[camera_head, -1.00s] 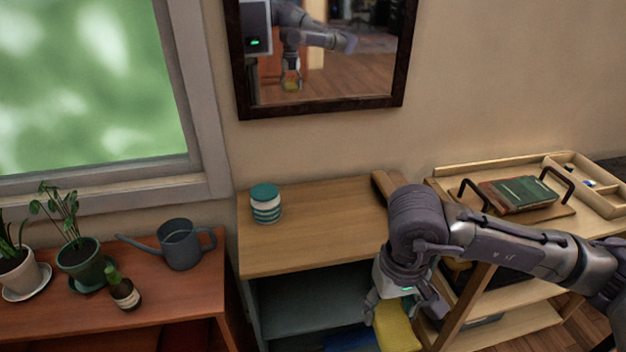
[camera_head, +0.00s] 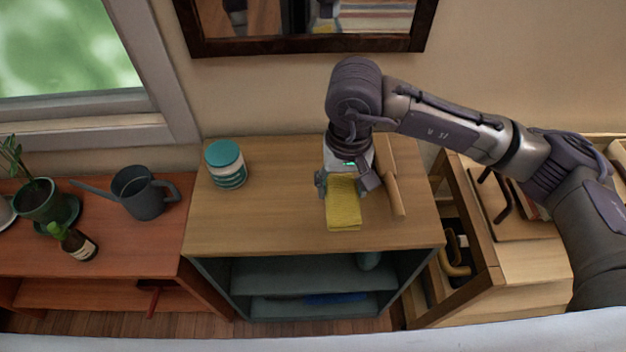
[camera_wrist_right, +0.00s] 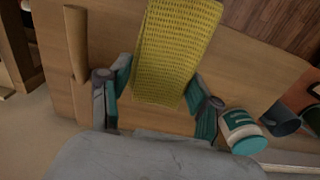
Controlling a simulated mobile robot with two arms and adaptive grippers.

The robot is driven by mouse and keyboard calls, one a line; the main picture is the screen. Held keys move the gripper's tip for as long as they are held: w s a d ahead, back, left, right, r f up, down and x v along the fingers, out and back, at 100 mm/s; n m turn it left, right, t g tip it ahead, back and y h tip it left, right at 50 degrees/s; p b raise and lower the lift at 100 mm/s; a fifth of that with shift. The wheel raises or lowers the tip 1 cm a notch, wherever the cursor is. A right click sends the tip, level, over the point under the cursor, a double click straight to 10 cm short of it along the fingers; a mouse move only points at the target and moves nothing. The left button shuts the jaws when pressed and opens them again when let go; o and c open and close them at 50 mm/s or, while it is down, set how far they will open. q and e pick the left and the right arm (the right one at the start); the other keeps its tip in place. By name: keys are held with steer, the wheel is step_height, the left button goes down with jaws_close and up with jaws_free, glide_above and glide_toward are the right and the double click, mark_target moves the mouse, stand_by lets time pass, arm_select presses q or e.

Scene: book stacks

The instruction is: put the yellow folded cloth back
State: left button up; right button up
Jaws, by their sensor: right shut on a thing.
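The yellow folded cloth (camera_head: 343,207) is at the top of the light wooden shelf unit (camera_head: 270,220), right of the middle. My right gripper (camera_head: 345,185) is shut on its back end, and the cloth reaches forward from the fingers. In the right wrist view the cloth (camera_wrist_right: 172,50) sits between the two finger pads of the gripper (camera_wrist_right: 158,98). I cannot tell whether the cloth touches the shelf top or hangs just above it. My left gripper is not in view.
A teal-lidded striped jar (camera_head: 226,165) stands left on the same top. A wooden rolling-pin-like piece (camera_head: 392,190) lies close to the right of the gripper. A red-brown cabinet left holds a watering can (camera_head: 143,192) and bottle (camera_head: 74,243). The top between jar and cloth is clear.

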steer(key=p, duration=0.1)
glide_toward(304, 194)
steer(key=s+d, duration=0.2)
steer(key=shift+s+f, duration=0.35)
steer(key=shift+s, duration=0.05)
steer(key=w+a+f, duration=0.2)
steer(key=shift+w+f+p, duration=0.15)
steer(key=shift+w+p, duration=0.2)
steer(key=shift+w, duration=0.05)
steer(key=shift+a+f, duration=0.1)
steer(key=shift+f, duration=0.4)
step_height(304, 194, down, 2)
steer(key=shift+f+p, duration=0.25)
steer(key=shift+p, duration=0.35)
steer(key=shift+f, duration=0.4)
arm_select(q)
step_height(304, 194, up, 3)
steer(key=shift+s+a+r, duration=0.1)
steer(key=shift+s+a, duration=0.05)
